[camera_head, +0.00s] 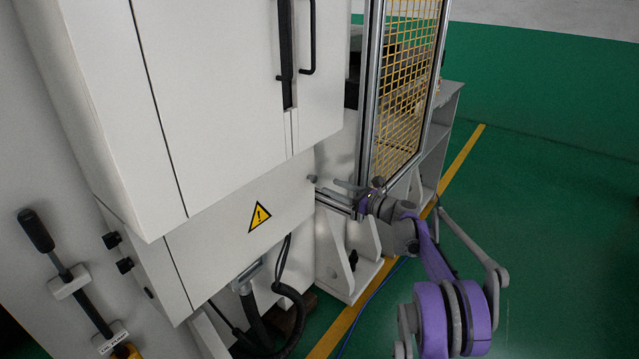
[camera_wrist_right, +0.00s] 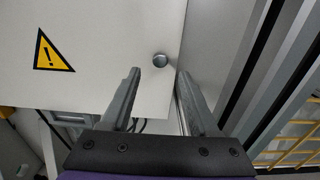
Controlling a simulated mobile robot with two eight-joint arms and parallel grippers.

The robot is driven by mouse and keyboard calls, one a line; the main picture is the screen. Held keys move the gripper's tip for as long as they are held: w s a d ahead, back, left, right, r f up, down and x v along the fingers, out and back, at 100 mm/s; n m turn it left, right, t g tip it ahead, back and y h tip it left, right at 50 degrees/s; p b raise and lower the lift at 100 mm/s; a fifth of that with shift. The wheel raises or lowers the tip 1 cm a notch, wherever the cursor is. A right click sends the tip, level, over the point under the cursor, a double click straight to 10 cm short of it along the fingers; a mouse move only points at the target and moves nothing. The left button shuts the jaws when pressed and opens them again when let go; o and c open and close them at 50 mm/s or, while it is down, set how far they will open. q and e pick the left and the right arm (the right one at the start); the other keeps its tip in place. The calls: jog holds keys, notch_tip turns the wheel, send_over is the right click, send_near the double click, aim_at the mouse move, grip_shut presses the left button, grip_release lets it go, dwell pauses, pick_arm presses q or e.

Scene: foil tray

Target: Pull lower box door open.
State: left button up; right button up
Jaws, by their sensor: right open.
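The lower box door (camera_head: 245,235) is a white panel with a yellow warning triangle, below a larger white cabinet. It looks shut. A small round grey knob (camera_head: 312,179) sits at its upper right corner. In the right wrist view the door (camera_wrist_right: 100,80) fills the upper left, and the knob (camera_wrist_right: 160,60) shows just beyond and between the fingertips. My right gripper (camera_head: 332,190) is open at the door's right edge, its fingers pointing at the knob. The right gripper also shows in the wrist view (camera_wrist_right: 158,74), with nothing between its fingers. My left gripper is not in view.
A yellow mesh guard (camera_head: 405,85) in a metal frame stands right of the cabinet, close to my right arm. Black cables (camera_head: 285,300) hang below the door. A black-handled lever (camera_head: 62,265) is at left. Green floor (camera_head: 560,220) is clear at right.

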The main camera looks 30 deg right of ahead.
aim_at(316, 180)
jog(key=x, duration=0.6)
grip_shut()
dwell(1.3)
